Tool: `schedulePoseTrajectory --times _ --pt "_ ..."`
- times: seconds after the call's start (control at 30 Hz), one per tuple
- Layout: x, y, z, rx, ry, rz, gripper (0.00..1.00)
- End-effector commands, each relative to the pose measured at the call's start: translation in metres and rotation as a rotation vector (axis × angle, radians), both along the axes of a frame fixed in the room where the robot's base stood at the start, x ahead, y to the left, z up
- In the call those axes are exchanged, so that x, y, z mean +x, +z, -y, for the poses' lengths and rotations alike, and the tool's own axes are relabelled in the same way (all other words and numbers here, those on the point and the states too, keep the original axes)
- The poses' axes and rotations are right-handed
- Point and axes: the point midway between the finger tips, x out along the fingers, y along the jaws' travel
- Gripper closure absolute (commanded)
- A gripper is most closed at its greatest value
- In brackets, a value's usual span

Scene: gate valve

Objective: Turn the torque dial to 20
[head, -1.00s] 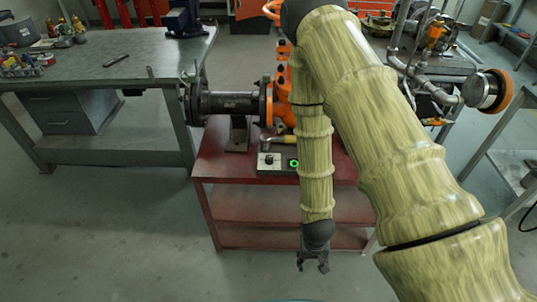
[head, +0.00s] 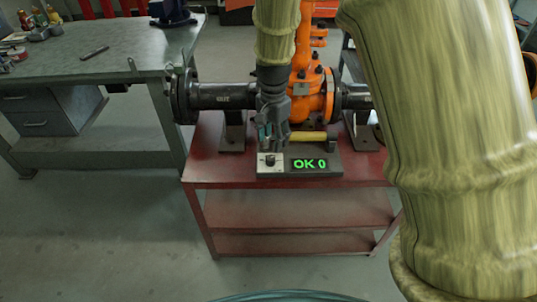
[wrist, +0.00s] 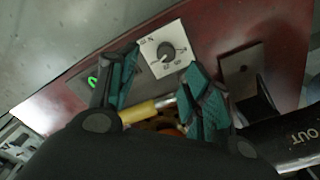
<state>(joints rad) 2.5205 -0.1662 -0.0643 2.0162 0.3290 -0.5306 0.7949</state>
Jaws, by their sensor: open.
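The torque dial (head: 270,160) is a small dark knob on a light plate at the left end of a grey control box (head: 332,172). In the wrist view the dial (wrist: 166,52) sits on a white plate with marks around it, too small to read surely. My gripper (head: 270,138) is above and just behind the dial in the head view. In the wrist view its teal-padded fingers (wrist: 158,88) are spread, with nothing between them, apart from the dial.
The orange gate valve (head: 312,90) and its dark pipe (head: 225,96) stand behind the box on a red cart (head: 215,172). A grey workbench (head: 120,68) is at left. The floor in front is clear.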

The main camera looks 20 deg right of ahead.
Motion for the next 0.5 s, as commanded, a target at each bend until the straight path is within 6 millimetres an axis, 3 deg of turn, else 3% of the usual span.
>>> schedulePoseTrajectory --times 0.1,0.2,0.5 --pt "0.005 0.011 -0.004 0.006 -0.022 0.001 0.51" --pt "0.005 0.010 -0.005 0.008 -0.028 -0.001 0.51" --pt "0.005 -0.031 -0.005 0.009 -0.028 -0.003 0.51"
